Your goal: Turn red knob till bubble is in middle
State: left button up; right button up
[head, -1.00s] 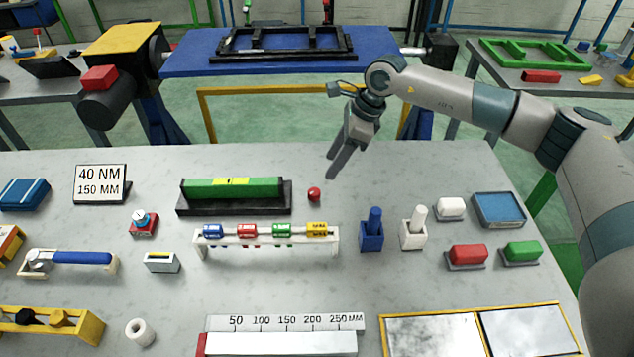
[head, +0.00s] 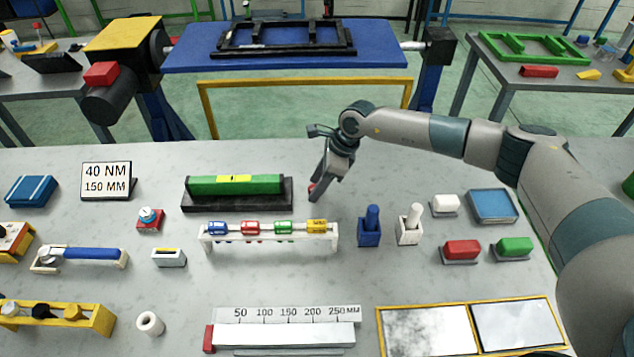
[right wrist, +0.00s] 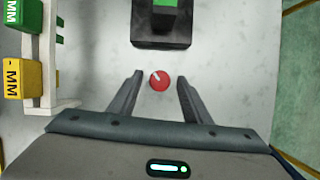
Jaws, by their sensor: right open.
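The red knob (right wrist: 160,80) is a small round piece with a white mark, beside the end of the level's black base (right wrist: 160,42). In the head view the knob (head: 311,187) is mostly hidden by my right gripper. The green level (head: 235,185) has a yellow window (head: 234,178) with a dark mark in it; the bubble is too small to make out. My right gripper (right wrist: 158,88) is open, with one finger on each side of the knob and a gap on both sides. It also shows in the head view (head: 314,193), pointing down. My left gripper is not in view.
A white rack (head: 270,241) with coloured tags stands in front of the level. A blue holder (head: 369,228) and a white holder (head: 408,226) stand to the right of the knob. A sign (head: 106,181) stands at the left. Bare table lies around the knob.

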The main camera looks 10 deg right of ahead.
jog(key=c, duration=1)
jog(key=m+t+b, duration=0.1)
jog(key=m+b, duration=0.1)
jog(key=shift+s+a+f+m, duration=0.1)
jog(key=shift+m, duration=0.3)
jog(key=shift+m+t+h+b, duration=0.4)
jog(key=shift+m+b, duration=0.35)
jog(key=shift+m, duration=0.25)
jog(key=o, duration=1)
